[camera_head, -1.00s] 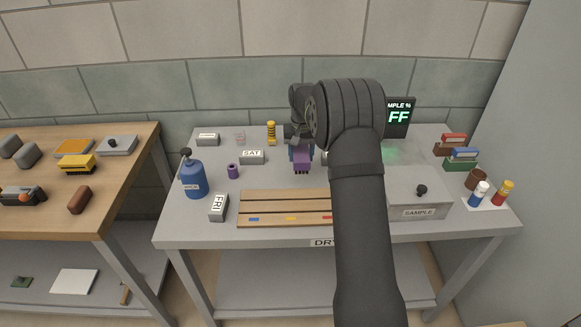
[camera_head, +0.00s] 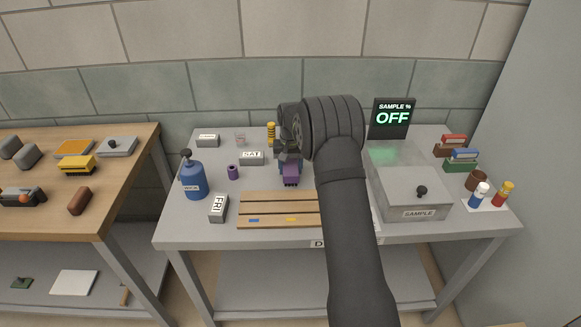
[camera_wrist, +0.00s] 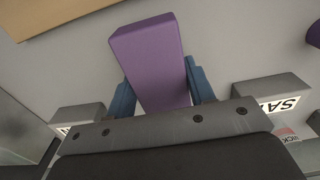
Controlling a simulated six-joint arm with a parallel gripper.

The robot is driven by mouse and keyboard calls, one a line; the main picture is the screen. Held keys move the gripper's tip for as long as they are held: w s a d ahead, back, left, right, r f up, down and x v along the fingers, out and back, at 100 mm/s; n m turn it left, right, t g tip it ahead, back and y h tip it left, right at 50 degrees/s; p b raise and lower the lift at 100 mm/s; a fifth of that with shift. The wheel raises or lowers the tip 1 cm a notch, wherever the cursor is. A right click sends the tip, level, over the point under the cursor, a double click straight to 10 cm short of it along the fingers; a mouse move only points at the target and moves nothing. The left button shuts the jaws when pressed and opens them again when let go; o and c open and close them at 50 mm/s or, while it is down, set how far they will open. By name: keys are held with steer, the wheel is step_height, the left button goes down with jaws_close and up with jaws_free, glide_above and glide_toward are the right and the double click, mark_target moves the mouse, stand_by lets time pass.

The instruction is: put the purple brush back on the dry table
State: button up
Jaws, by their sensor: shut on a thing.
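The purple brush (camera_head: 291,172) is in my gripper (camera_head: 288,160), over the middle of the grey dry table (camera_head: 270,234), behind the wooden slatted rack. In the wrist view the purple block of the brush (camera_wrist: 152,62) sits between the two blue fingers of my gripper (camera_wrist: 165,90), which are shut on it. In the head view dark bristles show at the brush's lower end. I cannot tell whether the brush touches the tabletop. My arm hides part of the table and the right part of the rack.
The slatted rack (camera_head: 277,209) lies at the front. A SAT block (camera_head: 252,158), a small purple cylinder (camera_head: 233,172), a FRI block (camera_head: 219,208) and a blue bottle (camera_head: 193,179) stand left. The SAMPLE box (camera_head: 410,195) and OFF display (camera_head: 392,118) are right. Bare tabletop surrounds the purple cylinder.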

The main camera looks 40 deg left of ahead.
mark_target(290, 165)
steer(key=o, duration=0.9)
steer(key=shift+o, duration=0.2)
step_height(290, 165, up, 12)
steer(key=shift+r, duration=0.15)
step_height(290, 165, down, 12)
steer(key=shift+f, duration=0.1)
steer(key=shift+r, duration=1.8)
